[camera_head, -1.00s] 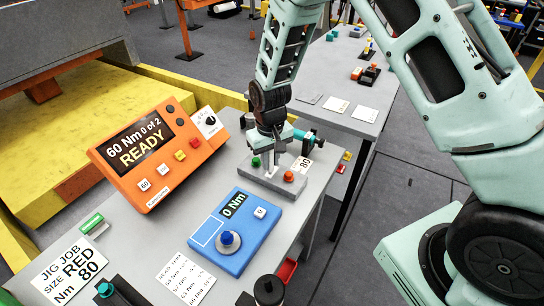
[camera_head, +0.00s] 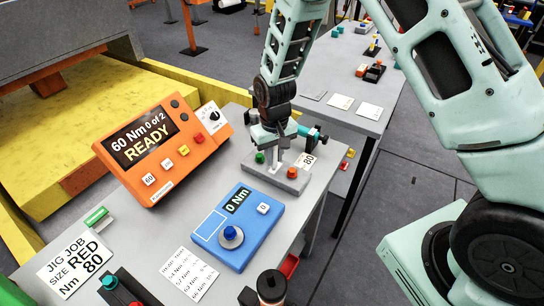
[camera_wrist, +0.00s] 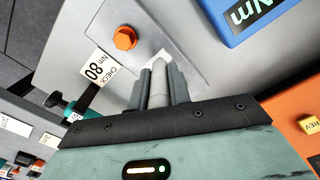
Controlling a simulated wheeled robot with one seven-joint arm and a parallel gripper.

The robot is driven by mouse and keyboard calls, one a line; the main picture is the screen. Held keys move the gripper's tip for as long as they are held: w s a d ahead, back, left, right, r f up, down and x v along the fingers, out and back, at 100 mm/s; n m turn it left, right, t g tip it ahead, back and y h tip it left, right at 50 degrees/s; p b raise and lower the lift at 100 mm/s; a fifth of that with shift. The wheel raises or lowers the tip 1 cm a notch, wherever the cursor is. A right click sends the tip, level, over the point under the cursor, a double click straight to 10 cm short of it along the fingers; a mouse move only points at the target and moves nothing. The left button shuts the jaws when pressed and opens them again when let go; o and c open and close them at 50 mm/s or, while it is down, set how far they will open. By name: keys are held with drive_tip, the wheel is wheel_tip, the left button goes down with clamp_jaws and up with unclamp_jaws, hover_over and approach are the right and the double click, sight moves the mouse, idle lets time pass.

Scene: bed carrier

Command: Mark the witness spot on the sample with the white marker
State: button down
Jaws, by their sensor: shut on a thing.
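My gripper (camera_head: 271,160) is over the grey metal block (camera_head: 258,176), between its green bolt (camera_head: 260,157) and orange bolt (camera_head: 292,172). In the wrist view its two fingers are shut on a pale, upright cylinder, which looks like the white marker (camera_wrist: 158,78). The marker's lower end points at the block, beside the orange bolt (camera_wrist: 125,37). A paler patch lies on the block around the tip, but I cannot tell whether the tip touches it. The green bolt is not visible in the wrist view. No witness spot can be clearly made out.
An orange controller (camera_head: 160,150) reads "60 Nm 0 of 2 READY". A blue meter (camera_head: 240,226) reads "0 Nm". A teal-ended tool (camera_head: 314,134) and a "CHECK 80 Nm" label (camera_head: 306,160) sit close behind the block. A second table (camera_head: 345,85) stands behind.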

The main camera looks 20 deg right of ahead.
drive_tip(key=shift+w+d, duration=0.2)
drive_tip(key=shift+d, duration=0.15)
drive_tip(key=shift+d, duration=0.1)
drive_tip(key=shift+w+d, duration=0.7)
drive_tip(key=shift+d, duration=0.15)
wheel_tip(320, 180, up, 7)
drive_tip(key=p, duration=0.5)
idle(0.6)
